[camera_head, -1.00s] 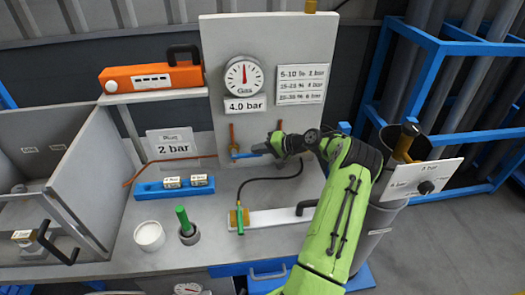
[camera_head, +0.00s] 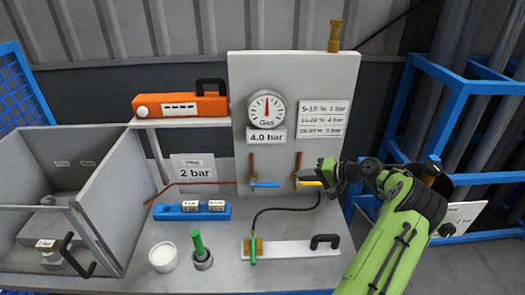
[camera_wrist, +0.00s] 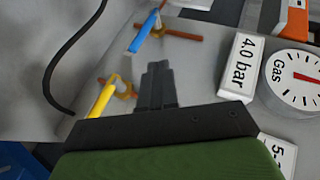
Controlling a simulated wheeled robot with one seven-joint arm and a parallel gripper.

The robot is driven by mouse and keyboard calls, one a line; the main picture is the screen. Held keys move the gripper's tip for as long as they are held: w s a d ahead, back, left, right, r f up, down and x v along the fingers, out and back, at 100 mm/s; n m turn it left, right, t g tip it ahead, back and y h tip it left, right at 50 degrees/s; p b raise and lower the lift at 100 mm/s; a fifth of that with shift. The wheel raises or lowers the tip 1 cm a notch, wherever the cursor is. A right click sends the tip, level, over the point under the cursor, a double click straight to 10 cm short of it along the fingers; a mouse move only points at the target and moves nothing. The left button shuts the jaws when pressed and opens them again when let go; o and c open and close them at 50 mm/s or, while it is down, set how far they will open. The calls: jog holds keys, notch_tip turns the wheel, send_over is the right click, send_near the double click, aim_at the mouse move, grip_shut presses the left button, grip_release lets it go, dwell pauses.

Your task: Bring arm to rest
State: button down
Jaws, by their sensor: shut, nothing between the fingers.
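My green arm (camera_head: 395,235) reaches in from the lower right in the head view. My gripper (camera_head: 326,174) is at its end, in front of the grey panel (camera_head: 310,75), close to the yellow valve handle (camera_head: 308,183). In the wrist view my gripper (camera_wrist: 158,75) has its dark fingers together, with nothing between them. There the yellow handle (camera_wrist: 102,100) lies left of the fingers and the blue valve handle (camera_wrist: 146,33) lies above them. Both stand apart from the fingers in that view. The blue handle also shows in the head view (camera_head: 265,184).
The gas gauge (camera_head: 266,108) hangs on the panel above a 4.0 bar label (camera_head: 265,135). An orange device (camera_head: 181,106) sits on a shelf. The bench holds a blue block (camera_head: 191,212), a white cup (camera_head: 163,257) and a green-handled tool (camera_head: 198,243). A blue rack (camera_head: 440,73) stands right.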

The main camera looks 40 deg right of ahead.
jog(key=w+a+r+n+g+h, duration=0.1)
jog(key=a+r+n+g, duration=0.3)
jog(key=a, duration=0.9)
jog(key=w+a+r+n+g+h, duration=0.1)
jog(key=w+a+r+n+g, duration=0.15)
jog(key=a+r, duration=0.7)
jog(key=s+a+n+h, duration=0.2)
jog(key=s+a+n, duration=0.1)
jog(key=s+a, duration=1)
jog(key=s+a+n, duration=0.1)
jog(key=s+a, duration=0.1)
jog(key=s, duration=0.8)
jog(key=shift+s+f+h, duration=0.15)
jog(key=shift+f+h, duration=0.25)
